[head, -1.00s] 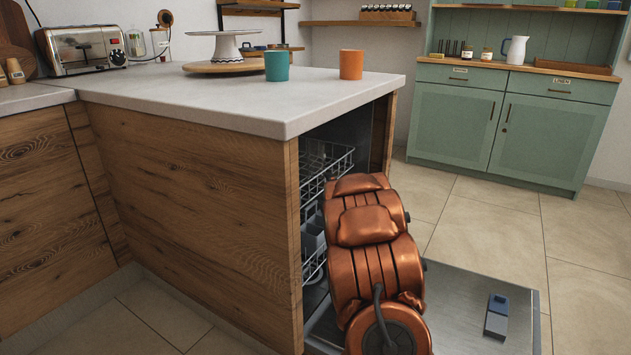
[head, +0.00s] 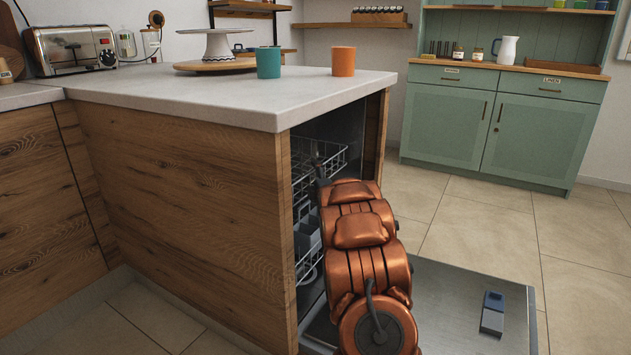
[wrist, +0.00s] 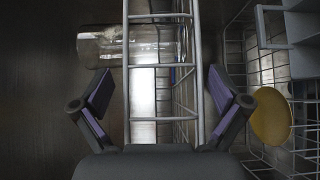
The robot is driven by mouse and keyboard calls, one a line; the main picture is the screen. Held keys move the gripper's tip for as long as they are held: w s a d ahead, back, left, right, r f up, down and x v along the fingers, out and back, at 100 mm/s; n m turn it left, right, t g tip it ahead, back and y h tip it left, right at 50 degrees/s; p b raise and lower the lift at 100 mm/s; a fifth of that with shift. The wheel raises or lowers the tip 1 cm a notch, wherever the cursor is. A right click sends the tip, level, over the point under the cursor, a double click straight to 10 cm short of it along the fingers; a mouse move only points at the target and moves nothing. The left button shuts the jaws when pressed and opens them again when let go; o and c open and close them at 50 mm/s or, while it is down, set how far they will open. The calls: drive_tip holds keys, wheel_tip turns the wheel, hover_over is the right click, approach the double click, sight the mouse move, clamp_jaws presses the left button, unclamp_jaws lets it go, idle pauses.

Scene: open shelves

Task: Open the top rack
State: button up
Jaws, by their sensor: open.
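The dishwasher stands open under the counter, and its white wire top rack (head: 333,162) shows just inside the opening in the head view. In the wrist view, the wire edge of a rack (wrist: 162,119) runs between the fingers of my gripper (wrist: 159,84). The gripper is open, with one finger on each side of the wires; I see no clear contact. A clear glass (wrist: 105,46) lies beyond the wires. In the head view, my arm covers part of the rack and most of the gripper.
The lowered dishwasher door (head: 455,300) lies below my arm, with a small grey-blue dispenser (head: 492,313) on it. A lower rack (head: 307,265) sits inside. A yellow round dish (wrist: 271,116) and a grey basket (wrist: 301,25) show at right. The counter (head: 200,95) overhangs the opening.

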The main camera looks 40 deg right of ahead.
drive_tip(key=shift+r, duration=0.2)
drive_tip(key=c, duration=1.6)
